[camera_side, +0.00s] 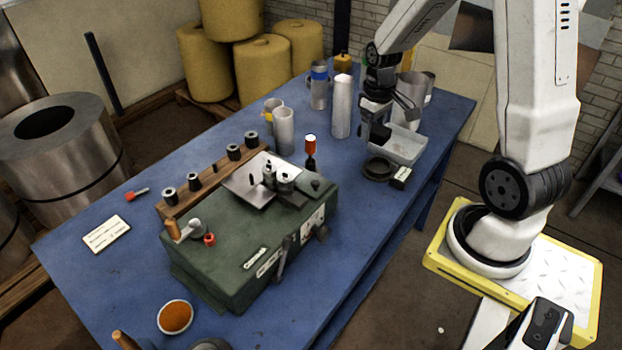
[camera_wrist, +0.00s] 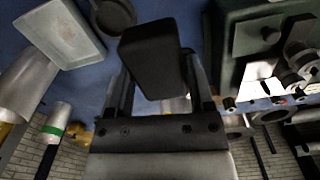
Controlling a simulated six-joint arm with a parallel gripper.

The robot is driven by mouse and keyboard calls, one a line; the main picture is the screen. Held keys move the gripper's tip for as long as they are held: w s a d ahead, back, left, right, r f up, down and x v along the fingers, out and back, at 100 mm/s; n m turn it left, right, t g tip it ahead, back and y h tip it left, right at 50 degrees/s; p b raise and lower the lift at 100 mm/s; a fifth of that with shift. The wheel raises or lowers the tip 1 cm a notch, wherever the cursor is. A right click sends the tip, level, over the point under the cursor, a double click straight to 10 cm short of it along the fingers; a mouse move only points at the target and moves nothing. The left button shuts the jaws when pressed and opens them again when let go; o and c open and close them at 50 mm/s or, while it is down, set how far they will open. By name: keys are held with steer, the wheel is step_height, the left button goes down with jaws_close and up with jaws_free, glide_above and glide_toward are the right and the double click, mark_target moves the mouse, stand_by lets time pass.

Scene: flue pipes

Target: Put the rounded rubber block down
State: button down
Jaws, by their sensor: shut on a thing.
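The rounded rubber block (camera_wrist: 152,58) is black with softened edges. In the wrist view it sits between the two fingers of my gripper (camera_wrist: 160,85), slightly tilted in the picture. In the side view my gripper (camera_side: 377,118) is shut on the block (camera_side: 380,135) and holds it above the far right part of the blue table (camera_side: 440,125). It is near the grey tray and above a dark ring. Part of the block is hidden by the fingers.
The grey tray (camera_side: 408,148) and the dark ring (camera_side: 380,170) lie close by, with a small labelled box (camera_side: 401,177). Metal pipes (camera_side: 342,105) stand to the left. The green machine (camera_side: 250,235) fills the table's middle. Bare table lies in front of the ring.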

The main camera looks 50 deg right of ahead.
step_height(320, 180, down, 11)
stand_by(0.3)
glide_above(363, 193)
steer(key=shift+f, duration=2.1)
steer(key=shift+f, duration=0.1)
steer(key=shift+f, duration=1.7)
steer(key=shift+s+f, duration=0.1)
jaws_free()
